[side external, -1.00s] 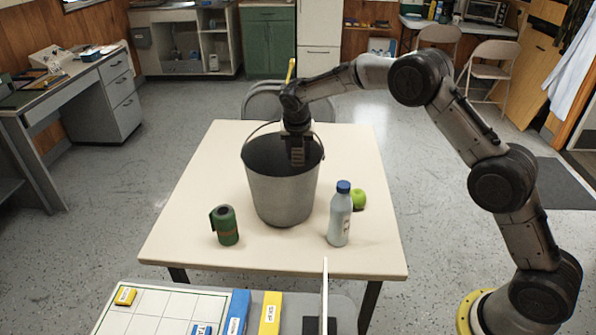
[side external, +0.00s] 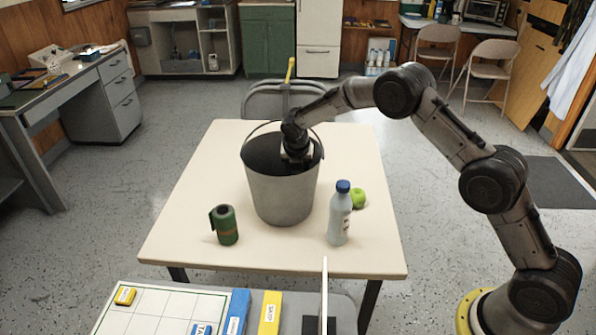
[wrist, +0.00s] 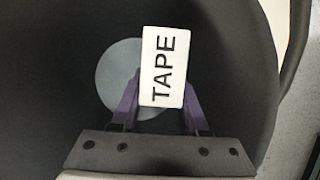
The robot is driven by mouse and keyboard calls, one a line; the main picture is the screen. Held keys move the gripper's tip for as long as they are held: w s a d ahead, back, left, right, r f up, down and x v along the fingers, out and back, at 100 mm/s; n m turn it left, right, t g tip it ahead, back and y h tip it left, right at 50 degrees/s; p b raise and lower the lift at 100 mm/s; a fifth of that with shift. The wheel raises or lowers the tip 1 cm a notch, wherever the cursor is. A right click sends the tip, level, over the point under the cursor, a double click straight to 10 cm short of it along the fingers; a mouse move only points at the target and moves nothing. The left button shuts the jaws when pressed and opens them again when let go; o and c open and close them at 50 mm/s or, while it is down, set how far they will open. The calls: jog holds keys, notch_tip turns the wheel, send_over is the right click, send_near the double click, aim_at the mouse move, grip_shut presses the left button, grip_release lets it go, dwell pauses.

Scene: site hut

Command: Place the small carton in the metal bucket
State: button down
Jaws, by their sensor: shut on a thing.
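The metal bucket (side external: 282,195) stands upright on the table, with its handle raised. My gripper (side external: 297,156) reaches down through its opening, and the fingertips are hidden by the bucket wall in the side view. In the wrist view my gripper (wrist: 161,96) has its purple fingers shut on the small carton (wrist: 164,66), which shows a white face lettered TAPE. The dark bucket interior (wrist: 60,70) surrounds the carton. A round grey patch shows behind it. I cannot tell whether the carton touches the bucket floor.
On the table (side external: 210,180), a green roll (side external: 224,225) stands front left of the bucket. A board with labelled blocks (side external: 150,312) is in front. The table's left side is clear.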

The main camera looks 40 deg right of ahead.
jog(key=shift+f, duration=0.4)
jog(key=c, duration=0.7)
grip_release()
jog(key=shift+r, duration=0.5)
jog(key=s+a+r+m, duration=0.1)
jog(key=s+r+m, duration=0.2)
jog(key=s+r, duration=0.5)
jog(key=s+a+r+m, duration=0.1)
jog(key=s+r+m, duration=0.3)
jog(key=r, duration=0.9)
jog(key=s+r+m+t+y, duration=0.15)
jog(key=s+r+m, duration=0.25)
jog(key=s+m, duration=0.55)
jog(key=s+f+m, duration=0.1)
jog(key=s+m, duration=0.2)
jog(key=s, duration=0.4)
jog(key=s+a+f+m+y, duration=0.1)
jog(key=s+m, duration=0.3)
jog(key=s, duration=0.4)
jog(key=s+m+t, duration=0.1)
jog(key=s+m, duration=0.2)
jog(key=s, duration=0.5)
jog(key=shift+a+f+m+y, duration=0.15)
jog(key=shift+f+m+y, duration=0.1)
jog(key=shift+f+y, duration=0.15)
